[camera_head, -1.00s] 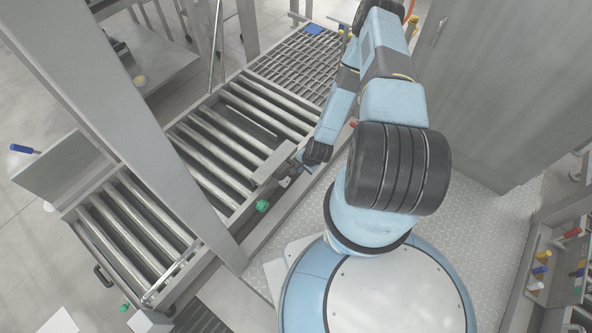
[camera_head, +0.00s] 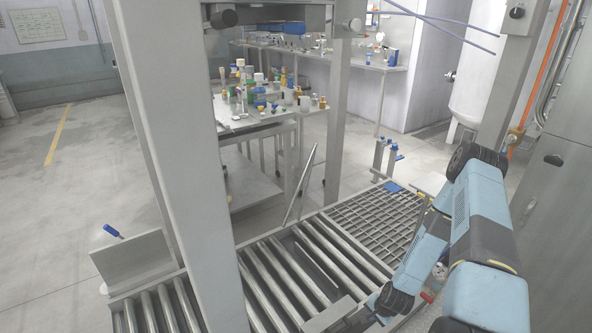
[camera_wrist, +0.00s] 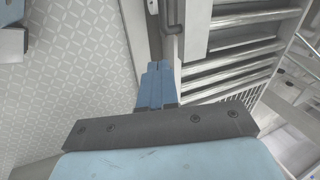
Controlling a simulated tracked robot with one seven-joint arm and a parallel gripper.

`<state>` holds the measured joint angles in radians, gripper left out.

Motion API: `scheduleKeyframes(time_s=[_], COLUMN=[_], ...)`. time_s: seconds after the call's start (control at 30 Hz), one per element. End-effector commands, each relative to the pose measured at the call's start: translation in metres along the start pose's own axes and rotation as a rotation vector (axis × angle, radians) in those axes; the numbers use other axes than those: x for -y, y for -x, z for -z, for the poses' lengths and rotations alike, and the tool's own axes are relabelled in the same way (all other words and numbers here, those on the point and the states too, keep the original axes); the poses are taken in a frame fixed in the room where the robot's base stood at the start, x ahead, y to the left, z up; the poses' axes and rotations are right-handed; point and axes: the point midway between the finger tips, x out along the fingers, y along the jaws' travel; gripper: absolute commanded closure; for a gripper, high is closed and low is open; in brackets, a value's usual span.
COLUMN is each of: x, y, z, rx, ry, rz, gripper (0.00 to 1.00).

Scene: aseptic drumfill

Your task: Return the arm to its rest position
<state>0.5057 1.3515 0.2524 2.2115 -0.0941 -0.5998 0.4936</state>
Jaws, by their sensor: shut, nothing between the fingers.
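My blue arm (camera_head: 470,230) is bent beside the roller conveyor, at the right of the head view. Its forearm slopes down to a dark wrist joint near the bottom edge, and the arm's end is not clearly visible there. In the wrist view my gripper (camera_wrist: 157,88) shows two blue fingers close together beyond a dark screwed bar. It is shut and empty. The fingers point along a grey conveyor rail, and I cannot tell the gap to it.
The roller conveyor (camera_head: 310,262) and a metal grating (camera_head: 375,222) lie left of the arm. A steel post (camera_head: 185,170) stands at the front. A grey cabinet (camera_head: 560,215) closes the right side. A cluttered table (camera_head: 235,128) stands behind. Patterned floor (camera_wrist: 70,75) shows in the wrist view.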

Motion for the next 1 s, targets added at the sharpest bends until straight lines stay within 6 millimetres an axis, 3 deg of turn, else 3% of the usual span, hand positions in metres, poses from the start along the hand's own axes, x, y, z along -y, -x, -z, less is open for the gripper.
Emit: scheduleKeyframes(time_s=[0.2,0.5,1.0], x=[0.036,0.083,0.151], y=[0.051,0.126,0.267], z=[0.041,0.079,0.103], rx=[-0.024,-0.053,-0.107], ry=[0.112,0.248,0.442], rz=[-0.021,-0.055,-0.107], gripper=[1.00,1.00,1.00])
